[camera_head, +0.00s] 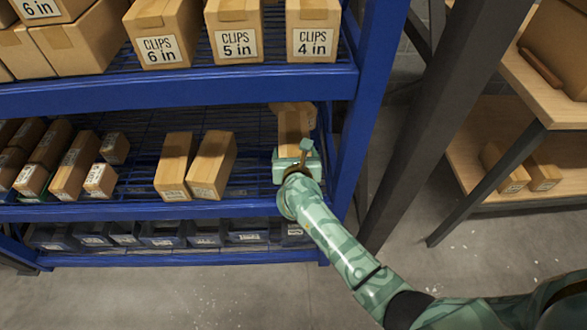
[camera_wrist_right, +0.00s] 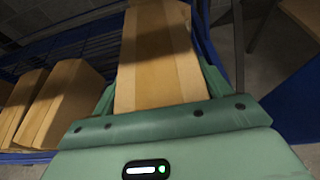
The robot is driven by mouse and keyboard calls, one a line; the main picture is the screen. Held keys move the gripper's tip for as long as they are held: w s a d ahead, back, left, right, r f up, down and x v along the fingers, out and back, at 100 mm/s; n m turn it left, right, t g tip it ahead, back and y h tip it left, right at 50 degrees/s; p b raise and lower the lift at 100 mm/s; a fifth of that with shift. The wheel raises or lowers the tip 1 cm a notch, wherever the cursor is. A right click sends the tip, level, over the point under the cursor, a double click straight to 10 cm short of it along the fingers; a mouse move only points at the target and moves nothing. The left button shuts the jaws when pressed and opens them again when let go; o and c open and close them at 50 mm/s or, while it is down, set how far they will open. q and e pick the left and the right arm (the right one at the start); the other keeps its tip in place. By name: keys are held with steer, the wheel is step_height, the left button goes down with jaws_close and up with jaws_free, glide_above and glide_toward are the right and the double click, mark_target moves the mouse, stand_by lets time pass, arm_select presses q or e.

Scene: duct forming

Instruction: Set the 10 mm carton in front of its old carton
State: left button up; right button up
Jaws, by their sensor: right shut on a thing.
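My right gripper (camera_head: 296,160) reaches onto the middle shelf at its right end. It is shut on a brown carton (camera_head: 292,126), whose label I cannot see. The held carton fills the space between the green jaws in the right wrist view (camera_wrist_right: 158,60). Another carton (camera_head: 305,108) shows partly behind it, mostly hidden. I cannot read which carton is the 10 mm one. My left gripper is not in view.
Two long cartons (camera_head: 212,165) stand left of my gripper on the blue shelf (camera_head: 240,207). Several smaller cartons (camera_head: 70,170) stand farther left. CLIPS boxes (camera_head: 237,30) fill the shelf above. A blue upright (camera_head: 362,110) is close on the right. Bins (camera_head: 160,235) sit below.

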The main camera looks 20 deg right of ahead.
step_height(320, 180, down, 4)
steer(key=shift+w+r+b, duration=0.1)
steer(key=shift+r+b, duration=0.15)
steer(key=shift+b, duration=0.4)
step_height(320, 180, down, 3)
steer(key=shift+r+b, duration=0.2)
steer(key=shift+b, duration=0.6)
steer(key=shift+f, duration=0.3)
steer(key=shift+r, duration=0.25)
steer(key=shift+f, duration=0.25)
steer(key=o, duration=1.2)
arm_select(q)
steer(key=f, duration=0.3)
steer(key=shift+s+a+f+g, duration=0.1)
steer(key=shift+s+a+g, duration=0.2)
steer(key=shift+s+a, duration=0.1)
arm_select(e)
steer(key=shift+o, duration=0.2)
